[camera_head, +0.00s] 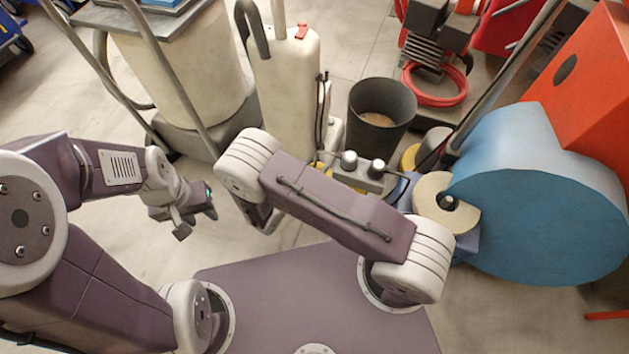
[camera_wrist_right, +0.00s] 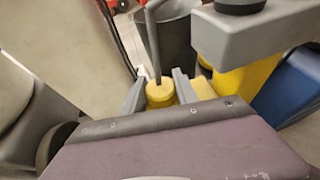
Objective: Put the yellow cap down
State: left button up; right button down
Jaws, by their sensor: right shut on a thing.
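The yellow cap (camera_wrist_right: 160,94) shows in the right wrist view as a small round yellow piece. It sits between the two grey fingers of my right gripper (camera_wrist_right: 157,90), which is shut on it. A thin grey rod shows just behind and above the cap; I cannot tell whether they touch. In the head view my right forearm hides the gripper's fingertips and the cap. My left gripper (camera_head: 197,218) is at the left of the head view, empty, with its fingers apart, over bare floor.
A dark grey bin (camera_head: 381,118) stands beyond my right arm. A grey unit with two knobs (camera_head: 361,174) lies close behind the forearm. A blue round housing (camera_head: 545,195) fills the right. A cream upright machine (camera_head: 287,85) stands behind.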

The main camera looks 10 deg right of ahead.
jog(key=shift+f+b, duration=1.2)
jog(key=shift+f, duration=1.05)
jog(key=shift+f, duration=0.15)
jog(key=c, duration=0.9)
grip_release()
